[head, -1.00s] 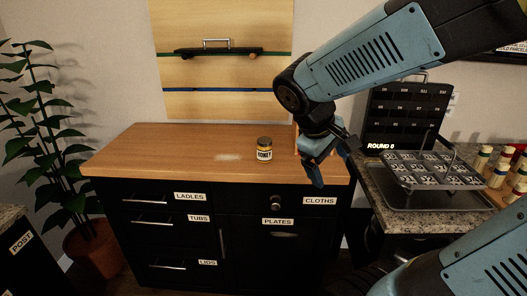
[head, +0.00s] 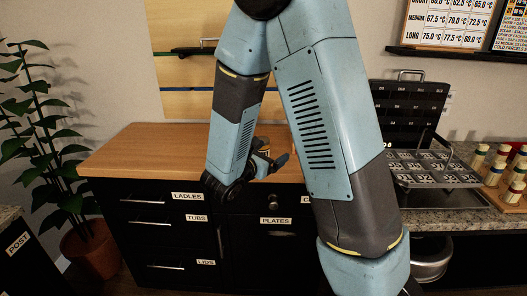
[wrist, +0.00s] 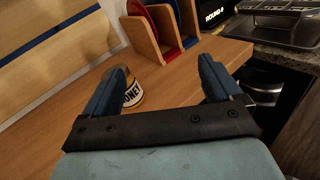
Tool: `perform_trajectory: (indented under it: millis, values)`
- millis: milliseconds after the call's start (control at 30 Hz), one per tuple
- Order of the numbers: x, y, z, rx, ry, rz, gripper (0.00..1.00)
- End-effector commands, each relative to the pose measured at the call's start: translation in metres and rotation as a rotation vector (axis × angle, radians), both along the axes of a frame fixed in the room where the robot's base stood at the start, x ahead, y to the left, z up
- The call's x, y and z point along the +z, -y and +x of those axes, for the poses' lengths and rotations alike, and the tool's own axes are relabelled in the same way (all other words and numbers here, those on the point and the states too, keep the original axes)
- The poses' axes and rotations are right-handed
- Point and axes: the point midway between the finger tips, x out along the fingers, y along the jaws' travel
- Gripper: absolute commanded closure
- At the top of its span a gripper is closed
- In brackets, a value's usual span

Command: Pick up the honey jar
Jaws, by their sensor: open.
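The honey jar (wrist: 134,93) stands upright on the wooden counter, with a gold lid and a white label. In the wrist view it is at the left, partly covered by the left finger of my gripper (wrist: 162,68). The jar shows beyond and just inside that finger, not centred between the fingers. I cannot tell whether they touch. My gripper is open and nothing is held. In the head view my gripper (head: 272,160) is low at the counter's front edge, and the jar is mostly hidden behind it and my arm.
The wooden counter (head: 135,150) is clear at the left. In the wrist view a wooden rack (wrist: 143,35) with red and blue plates stands beyond the jar. To the right are a granite worktop (head: 445,222) and a metal tray with a dark case.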

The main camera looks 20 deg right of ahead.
Motion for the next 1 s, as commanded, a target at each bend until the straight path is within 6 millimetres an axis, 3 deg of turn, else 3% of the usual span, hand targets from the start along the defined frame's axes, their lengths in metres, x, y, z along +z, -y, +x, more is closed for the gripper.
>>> perform_trajectory:
  millis: [200,367,800,1000]
  values:
    - [-0.032,-0.047,0.024,0.209,-0.050,-0.131,0.08]
    - [-0.041,-0.060,0.031,0.269,-0.060,-0.163,0.08]
    - [-0.042,-0.022,0.084,0.271,-0.060,-0.165,0.08]
    - [-0.042,-0.013,0.098,0.272,-0.060,-0.166,0.08]
